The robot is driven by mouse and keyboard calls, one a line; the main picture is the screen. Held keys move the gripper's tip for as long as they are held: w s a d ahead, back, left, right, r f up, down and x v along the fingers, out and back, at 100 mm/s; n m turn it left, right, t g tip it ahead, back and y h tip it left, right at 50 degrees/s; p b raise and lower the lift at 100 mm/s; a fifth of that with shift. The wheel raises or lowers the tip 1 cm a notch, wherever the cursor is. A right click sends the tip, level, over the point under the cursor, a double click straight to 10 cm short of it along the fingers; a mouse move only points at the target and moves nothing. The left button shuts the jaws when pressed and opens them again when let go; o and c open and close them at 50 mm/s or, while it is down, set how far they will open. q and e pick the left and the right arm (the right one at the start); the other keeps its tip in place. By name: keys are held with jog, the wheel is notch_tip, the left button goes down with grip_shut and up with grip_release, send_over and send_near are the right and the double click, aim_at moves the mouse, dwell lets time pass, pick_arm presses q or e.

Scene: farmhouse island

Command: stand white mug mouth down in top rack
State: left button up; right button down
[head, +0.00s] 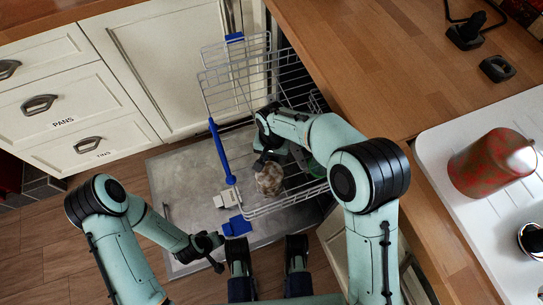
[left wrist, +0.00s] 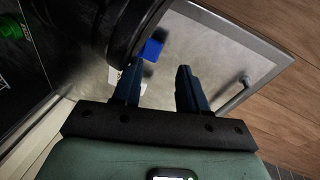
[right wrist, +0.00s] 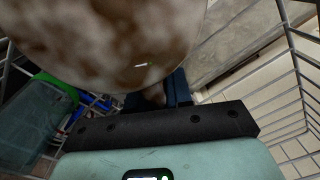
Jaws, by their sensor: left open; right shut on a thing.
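A brown-and-white mottled mug (head: 268,179) is held over the pulled-out wire top rack (head: 258,212). My right gripper (head: 262,158) is shut on it, apparently at its handle. In the right wrist view the mug (right wrist: 110,40) fills the upper left, in front of the fingers (right wrist: 165,97). Which way its mouth faces, and whether it touches the wires, I cannot tell. My left gripper (head: 216,256) is open and empty, low over the dishwasher door; its spread fingers show in the left wrist view (left wrist: 158,72).
A greenish cup (right wrist: 35,120) stands in the rack beside the mug. The dishwasher door (head: 185,190) lies open below. A wooden counter (head: 390,70) runs along the right, with a red mottled canister (head: 490,163) on a white drainer. Cabinet drawers stand at the left.

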jog(key=shift+f, duration=0.1)
jog(key=c, duration=1)
grip_release()
jog(key=shift+f, duration=0.1)
pick_arm(q)
jog(key=shift+s, duration=0.1)
pick_arm(e)
notch_tip(320, 180, up, 7)
jog(key=shift+f+p, duration=0.15)
jog(key=shift+p, duration=0.85)
notch_tip(320, 180, up, 4)
jog(key=shift+r+p, duration=0.2)
jog(key=shift+p, duration=0.35)
jog(key=shift+r, duration=0.65)
pick_arm(q)
jog(key=r, duration=0.1)
jog(key=d+r, duration=0.1)
jog(key=r, duration=0.1)
jog(key=d+r, duration=0.1)
jog(key=shift+s+r, duration=0.15)
jog(key=shift+r, duration=0.15)
